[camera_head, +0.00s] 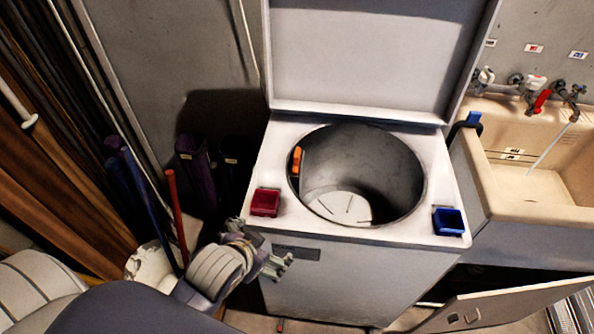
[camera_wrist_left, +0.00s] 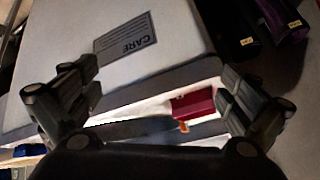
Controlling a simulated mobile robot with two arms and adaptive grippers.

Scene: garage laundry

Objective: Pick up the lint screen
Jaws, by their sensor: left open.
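The lint screen is most likely the upright piece with an orange handle (camera_head: 297,160) at the left inner rim of the washer's round opening; its lower part is hard to make out. A small orange tip (camera_wrist_left: 183,127) beside the red box also shows in the left wrist view. My left gripper (camera_head: 277,263) is open and empty, in front of the washer's front left corner, below and nearer than the opening. In the left wrist view its two fingers (camera_wrist_left: 158,80) stand wide apart with nothing between them touching. My right gripper is not in view.
The top-loading washer (camera_head: 420,228) has its lid (camera_head: 365,50) raised behind the opening. A red box (camera_head: 265,202) and a blue box (camera_head: 448,221) sit on its front corners. A sink (camera_head: 530,190) stands at right; poles (camera_head: 177,215) stand at left.

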